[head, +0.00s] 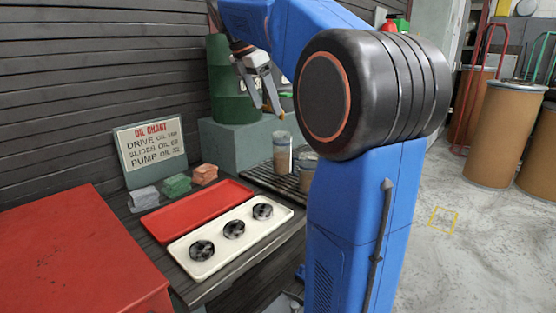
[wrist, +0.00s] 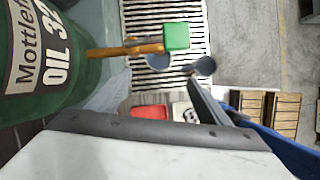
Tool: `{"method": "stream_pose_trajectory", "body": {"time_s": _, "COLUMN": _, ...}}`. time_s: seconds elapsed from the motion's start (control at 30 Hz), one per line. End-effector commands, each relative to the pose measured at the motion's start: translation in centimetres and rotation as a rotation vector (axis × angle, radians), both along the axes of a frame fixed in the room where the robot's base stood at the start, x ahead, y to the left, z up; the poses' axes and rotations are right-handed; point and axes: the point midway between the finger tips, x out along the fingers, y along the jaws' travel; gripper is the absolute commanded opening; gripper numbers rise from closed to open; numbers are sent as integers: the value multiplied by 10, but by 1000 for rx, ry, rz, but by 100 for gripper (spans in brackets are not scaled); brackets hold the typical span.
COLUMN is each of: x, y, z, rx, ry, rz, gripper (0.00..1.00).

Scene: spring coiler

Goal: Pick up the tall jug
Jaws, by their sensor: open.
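The tall jug (head: 282,155) stands upright on a dark slatted rack in the head view, greyish on top with a brownish lower part. A shorter vessel (head: 306,166) stands close to its right, partly hidden by my arm. My gripper (head: 268,103) is open and empty, above and a little left of the jug, in front of the green drum. In the wrist view, the fingers of my gripper (wrist: 158,92) are spread apart. Beyond them two small grey round vessels show on the slats; I cannot tell which is the tall jug.
The green drum (head: 232,85) stands on a grey block (head: 235,142); an orange tap (wrist: 130,50) juts from it in the wrist view. A cream tray (head: 220,247) with three dark round parts and a red tray (head: 195,208) lie left of the rack. A red cabinet (head: 75,255) stands front left.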

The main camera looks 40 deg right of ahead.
Motion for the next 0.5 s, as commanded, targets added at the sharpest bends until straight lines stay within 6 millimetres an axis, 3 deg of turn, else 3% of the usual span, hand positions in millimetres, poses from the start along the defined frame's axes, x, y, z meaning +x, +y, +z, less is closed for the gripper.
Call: {"method": "stream_pose_trajectory", "body": {"time_s": 0.5, "x": -4, "y": -33, "z": -83, "rx": 1, "ry": 1, "rz": -3, "gripper": 72}}
